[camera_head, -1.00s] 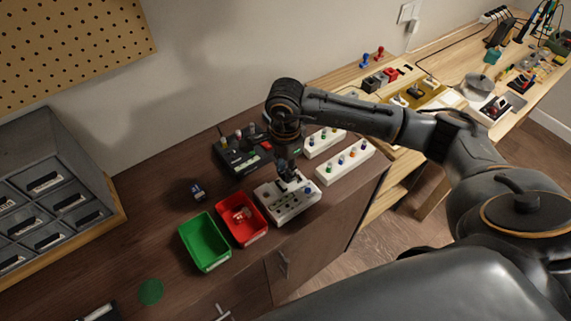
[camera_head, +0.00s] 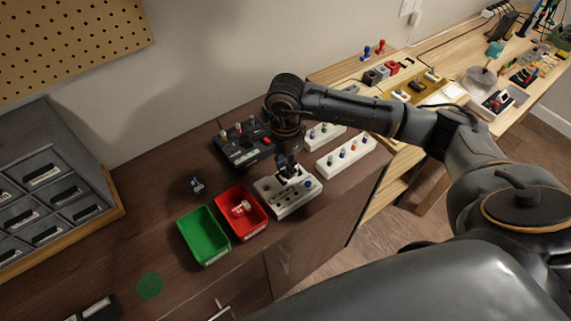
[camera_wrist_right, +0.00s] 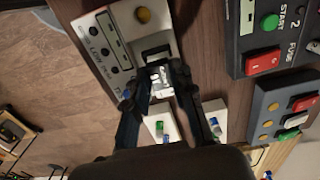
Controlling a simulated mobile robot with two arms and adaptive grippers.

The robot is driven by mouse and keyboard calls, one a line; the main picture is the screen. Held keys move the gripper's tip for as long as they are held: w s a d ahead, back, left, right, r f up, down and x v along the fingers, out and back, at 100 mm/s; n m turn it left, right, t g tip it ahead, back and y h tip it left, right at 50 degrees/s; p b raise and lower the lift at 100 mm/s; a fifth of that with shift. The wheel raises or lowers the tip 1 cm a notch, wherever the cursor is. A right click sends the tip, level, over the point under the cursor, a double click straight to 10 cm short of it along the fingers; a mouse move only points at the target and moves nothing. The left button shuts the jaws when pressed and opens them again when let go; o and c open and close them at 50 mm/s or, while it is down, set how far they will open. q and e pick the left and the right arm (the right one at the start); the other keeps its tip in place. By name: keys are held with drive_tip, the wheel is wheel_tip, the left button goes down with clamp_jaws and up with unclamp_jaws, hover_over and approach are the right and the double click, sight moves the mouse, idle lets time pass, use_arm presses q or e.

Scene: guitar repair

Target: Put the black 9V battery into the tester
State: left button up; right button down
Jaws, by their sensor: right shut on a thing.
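The tester is a light grey box (camera_head: 294,205) with a dark slot, small round knobs and a display. It lies on the brown bench, and its top shows in the right wrist view (camera_wrist_right: 101,33). My right gripper (camera_head: 288,174) points down over the tester's back part. In the right wrist view, my right gripper (camera_wrist_right: 160,84) is shut on a small battery (camera_wrist_right: 159,77). Its silvery-white end shows between the fingertips, close to the tester's dark slot. Its sides are mostly hidden, and I cannot tell whether it touches the slot. My left gripper is not in view.
A red bin (camera_head: 256,229) holding a small red-and-white item and a green bin (camera_head: 205,253) stand left of the tester. A small dark-blue item (camera_head: 196,184) lies behind them. A black panel (camera_head: 238,153) and white strips with pegs (camera_head: 346,155) stand close behind and right.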

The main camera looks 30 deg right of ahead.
drive_tip(key=shift+b, duration=0.3)
idle(0.6)
drive_tip(key=shift+f, duration=0.15)
drive_tip(key=shift+f+b, duration=0.35)
drive_tip(key=shift+b, duration=0.15)
drive_tip(key=shift+f+b, duration=0.25)
drive_tip(key=shift+b, duration=0.05)
drive_tip(key=shift+r, duration=0.3)
drive_tip(key=shift+b, duration=0.7)
idle(0.9)
drive_tip(key=shift+f+b, duration=0.35)
drive_tip(key=shift+b, duration=0.1)
drive_tip(key=shift+r, duration=0.35)
drive_tip(key=shift+b, duration=0.65)
idle(1.1)
